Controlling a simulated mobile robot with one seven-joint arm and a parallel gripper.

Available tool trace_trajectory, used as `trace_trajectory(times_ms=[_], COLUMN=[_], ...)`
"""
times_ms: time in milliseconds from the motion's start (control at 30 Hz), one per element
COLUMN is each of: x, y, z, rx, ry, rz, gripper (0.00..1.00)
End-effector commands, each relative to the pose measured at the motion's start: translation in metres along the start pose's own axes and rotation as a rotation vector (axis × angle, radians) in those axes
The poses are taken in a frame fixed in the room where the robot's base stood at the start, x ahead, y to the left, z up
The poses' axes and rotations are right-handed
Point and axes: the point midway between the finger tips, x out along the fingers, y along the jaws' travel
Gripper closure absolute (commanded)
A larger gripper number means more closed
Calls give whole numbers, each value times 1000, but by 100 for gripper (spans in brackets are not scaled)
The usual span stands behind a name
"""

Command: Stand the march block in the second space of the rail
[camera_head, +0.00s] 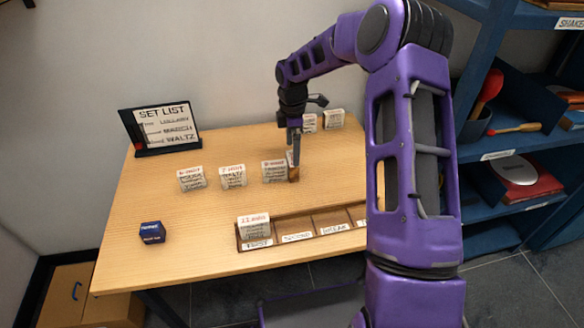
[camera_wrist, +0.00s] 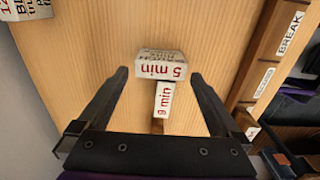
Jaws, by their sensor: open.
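A white block marked 5 min (camera_wrist: 162,64) stands by my gripper; its name line is too small to read surely, so I cannot confirm it as the march block. The head view shows a lettered block (camera_head: 273,171) beside my fingers. My gripper (camera_head: 294,140) points down, open and empty. In the wrist view its fingertips (camera_wrist: 160,74) are spread to either side of the 5 min block, apart from it. A narrower 9 min piece (camera_wrist: 164,97) shows next to that block. The rail (camera_head: 303,236) lies at the table's front; its second space (camera_head: 296,225) looks empty.
An 11 min block (camera_head: 253,226) stands in the rail's first space. Two blocks, (camera_head: 191,179) and (camera_head: 232,176), stand to the left; two more (camera_head: 333,118) are at the back. A set list sign (camera_head: 162,128) and a blue box (camera_head: 152,232) are at left. My arm hides the rail's right end.

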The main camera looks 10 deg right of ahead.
Motion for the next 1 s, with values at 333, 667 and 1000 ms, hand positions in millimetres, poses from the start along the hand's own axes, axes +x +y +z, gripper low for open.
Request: trace_trajectory(times_ms=[333,667,1000], x=[28,72,75], y=[0,-2,-1], z=[-1,-8,-7], rx=[-2,-1,-1], ry=[0,1,0], rz=[0,-1,1], gripper=[0,0,16])
